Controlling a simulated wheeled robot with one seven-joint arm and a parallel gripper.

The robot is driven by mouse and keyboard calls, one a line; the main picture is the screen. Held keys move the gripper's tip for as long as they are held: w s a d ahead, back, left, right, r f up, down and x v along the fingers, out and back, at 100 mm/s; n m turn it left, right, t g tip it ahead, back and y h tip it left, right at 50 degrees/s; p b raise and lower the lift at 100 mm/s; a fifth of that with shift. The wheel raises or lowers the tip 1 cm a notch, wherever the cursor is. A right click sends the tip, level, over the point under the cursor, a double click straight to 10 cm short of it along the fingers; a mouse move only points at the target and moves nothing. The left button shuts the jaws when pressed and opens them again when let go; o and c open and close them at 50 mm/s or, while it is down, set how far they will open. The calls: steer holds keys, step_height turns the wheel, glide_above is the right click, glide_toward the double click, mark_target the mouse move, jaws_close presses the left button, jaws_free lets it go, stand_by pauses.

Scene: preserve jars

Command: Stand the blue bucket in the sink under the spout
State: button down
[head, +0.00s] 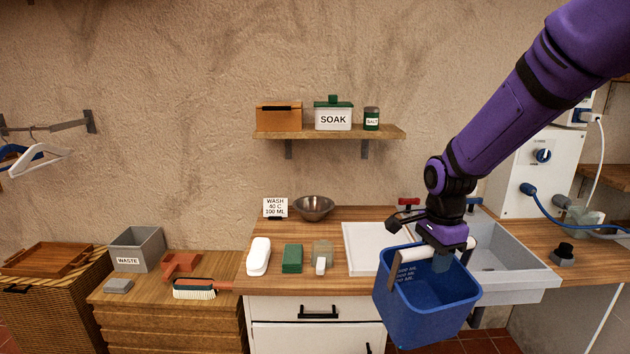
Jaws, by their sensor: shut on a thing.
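The blue bucket (426,303) hangs from my gripper (440,250) by its white handle. My gripper is shut on that handle. The bucket is upright or nearly so, in front of the counter's edge, and it covers part of the sink's front in this view. Pale markings show on its inner wall. The grey sink (520,285) is behind and to the right of the bucket, with its basin partly visible. A red tap handle (408,204) shows behind my wrist. The spout is hidden or cannot be made out behind my arm.
The white draining board (362,250) lies left of the sink. A white bottle (259,256), a green block (292,258) and a metal bowl (313,207) stand on the counter.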

mark_target(434, 300)
steer(key=w+d+f+n, duration=0.1)
steer(key=f+n, duration=0.1)
steer(key=f, duration=0.1)
steer(key=w+d+f+n, duration=0.1)
steer(key=w+f+n, duration=0.1)
steer(key=f+n, duration=0.1)
steer(key=w+d+f+n, duration=0.1)
steer(key=w+f+n, duration=0.1)
steer(key=f, duration=0.2)
steer(key=shift+w+f, duration=0.15)
steer(key=shift+f, duration=0.25)
steer(key=d+f+n, duration=0.1)
steer(key=f+n, duration=0.1)
steer(key=f, duration=0.1)
steer(key=w+f+n, duration=0.1)
steer(key=f+n, duration=0.2)
steer(key=f, duration=0.1)
steer(key=w+d+f+n, duration=0.1)
steer(key=f+n, duration=0.1)
steer(key=f, duration=0.1)
steer(key=shift+w+d+f, duration=0.2)
steer(key=shift+d+f, duration=0.15)
steer(key=shift+f, duration=0.05)
steer(key=shift+d+f+n, duration=0.1)
steer(key=shift+f+n, duration=0.4)
steer(key=shift+n, duration=0.1)
